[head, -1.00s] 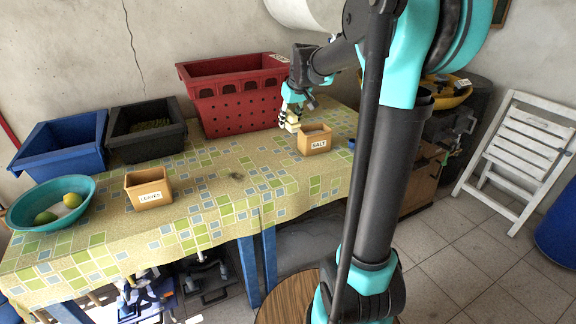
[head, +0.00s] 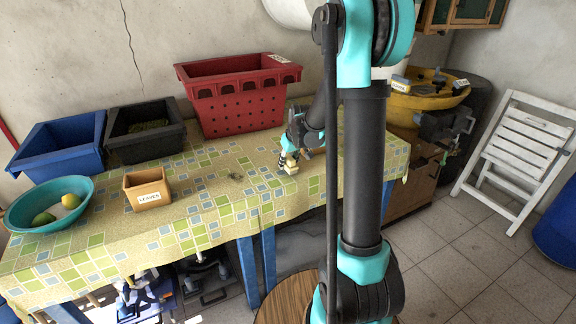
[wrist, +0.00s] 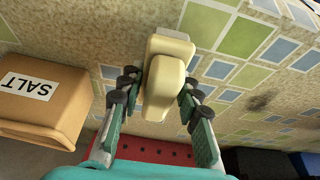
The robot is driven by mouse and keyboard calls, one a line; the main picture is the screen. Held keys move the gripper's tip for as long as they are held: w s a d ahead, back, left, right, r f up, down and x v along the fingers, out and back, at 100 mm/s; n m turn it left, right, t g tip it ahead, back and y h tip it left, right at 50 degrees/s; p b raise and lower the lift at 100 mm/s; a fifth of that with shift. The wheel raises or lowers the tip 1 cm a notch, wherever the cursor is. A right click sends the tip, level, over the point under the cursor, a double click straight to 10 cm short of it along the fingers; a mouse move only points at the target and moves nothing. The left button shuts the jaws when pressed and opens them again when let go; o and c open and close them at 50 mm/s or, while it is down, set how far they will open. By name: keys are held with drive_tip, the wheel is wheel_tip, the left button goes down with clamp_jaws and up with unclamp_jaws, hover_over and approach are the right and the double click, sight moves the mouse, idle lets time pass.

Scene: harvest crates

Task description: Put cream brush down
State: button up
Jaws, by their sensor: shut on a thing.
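The cream brush (wrist: 163,88) is a small block-shaped thing with a rounded part, held between the fingers of my gripper (wrist: 155,100) in the wrist view. The gripper is shut on the brush. I cannot tell whether the brush touches the cloth.
The LEAVES box (head: 147,188), teal bowl (head: 75,210), black crate (head: 146,142), blue crate (head: 60,150) and red crate (head: 240,105) stand around clear cloth.

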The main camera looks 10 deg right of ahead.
drive_tip(key=shift+f, duration=0.65)
drive_tip(key=shift+f, duration=0.15)
drive_tip(key=o, duration=1.1)
drive_tip(key=v, duration=1.2)
drive_tip(key=s+d+f+m, duration=0.1)
drive_tip(key=s+f, duration=0.2)
drive_tip(key=s, duration=0.5)
drive_tip(key=s+f+m+h, duration=0.1)
drive_tip(key=s+f, duration=0.2)
drive_tip(key=s, duration=0.6)
drive_tip(key=s+d+f+m, duration=0.1)
drive_tip(key=s+f, duration=0.3)
drive_tip(key=s, duration=0.5)
drive_tip(key=shift+d+f+m, duration=0.1)
drive_tip(key=shift+d+m, duration=0.2)
drive_tip(key=shift+d, duration=0.05)
